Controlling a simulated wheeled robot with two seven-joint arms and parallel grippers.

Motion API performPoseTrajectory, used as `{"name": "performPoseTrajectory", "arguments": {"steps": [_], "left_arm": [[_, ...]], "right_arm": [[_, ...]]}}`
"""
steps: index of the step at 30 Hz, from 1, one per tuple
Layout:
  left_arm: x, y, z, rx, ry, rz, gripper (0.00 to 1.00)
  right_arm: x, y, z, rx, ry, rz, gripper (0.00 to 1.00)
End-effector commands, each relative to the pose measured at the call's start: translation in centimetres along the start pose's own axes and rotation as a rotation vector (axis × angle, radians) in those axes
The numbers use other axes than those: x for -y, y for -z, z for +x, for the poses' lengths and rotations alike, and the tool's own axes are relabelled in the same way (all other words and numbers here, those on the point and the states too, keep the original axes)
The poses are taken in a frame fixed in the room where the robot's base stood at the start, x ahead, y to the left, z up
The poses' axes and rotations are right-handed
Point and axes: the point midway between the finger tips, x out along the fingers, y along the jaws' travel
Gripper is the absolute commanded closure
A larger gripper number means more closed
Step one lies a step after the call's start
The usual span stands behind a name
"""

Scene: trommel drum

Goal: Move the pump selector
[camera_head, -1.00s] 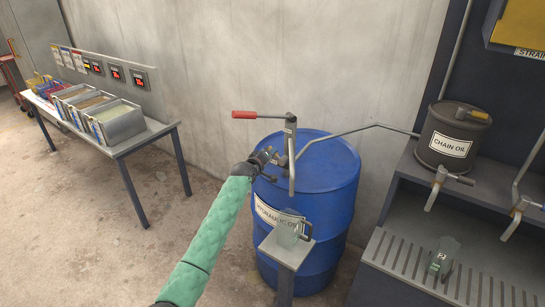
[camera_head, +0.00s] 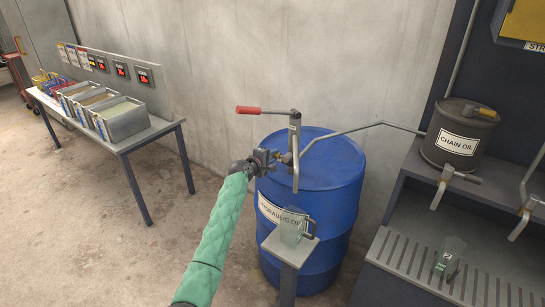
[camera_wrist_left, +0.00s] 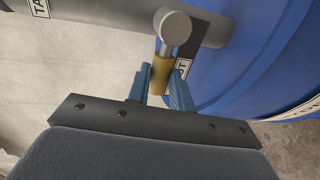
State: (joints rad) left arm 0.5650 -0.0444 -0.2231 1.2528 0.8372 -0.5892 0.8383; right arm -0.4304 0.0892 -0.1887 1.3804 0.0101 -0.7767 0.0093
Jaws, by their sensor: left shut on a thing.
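The pump selector (camera_wrist_left: 174,30) is a small lever with a round grey end and a brass-coloured grip on the grey pump pipe. In the left wrist view, the two blue fingers of my left gripper (camera_wrist_left: 160,82) are shut on the brass part. In the head view, my left gripper (camera_head: 268,161) is at the left side of the pump (camera_head: 295,135), above the blue hydraulic oil drum (camera_head: 335,165). The selector is too small to make out there. Labels beside it are partly cut off or covered. My right gripper is not in view.
The pump's red-handled crank (camera_head: 262,110) sticks out left above my gripper. A clear jug (camera_head: 291,226) stands on a small stand (camera_head: 290,250) in front of the drum. A chain oil drum (camera_head: 459,135) is at right, a table with trays (camera_head: 150,136) at left.

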Motion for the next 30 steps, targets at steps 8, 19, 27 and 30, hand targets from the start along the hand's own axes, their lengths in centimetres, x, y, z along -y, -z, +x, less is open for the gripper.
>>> {"name": "performPoseTrajectory", "arguments": {"steps": [8,19,27,30], "left_arm": [[0.1,0.1,0.0,0.000,0.002,-0.007,1.00],[0.1,0.0,0.0,0.001,0.001,-0.006,0.57],[0.3,0.0,-0.6,0.001,0.002,-0.005,0.57],[0.3,0.1,-1.8,0.000,0.000,-0.004,0.57]], "right_arm": [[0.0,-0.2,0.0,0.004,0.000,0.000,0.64],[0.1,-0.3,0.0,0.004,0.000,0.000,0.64],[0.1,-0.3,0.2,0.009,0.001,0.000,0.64],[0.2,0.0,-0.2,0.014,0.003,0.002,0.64]]}}
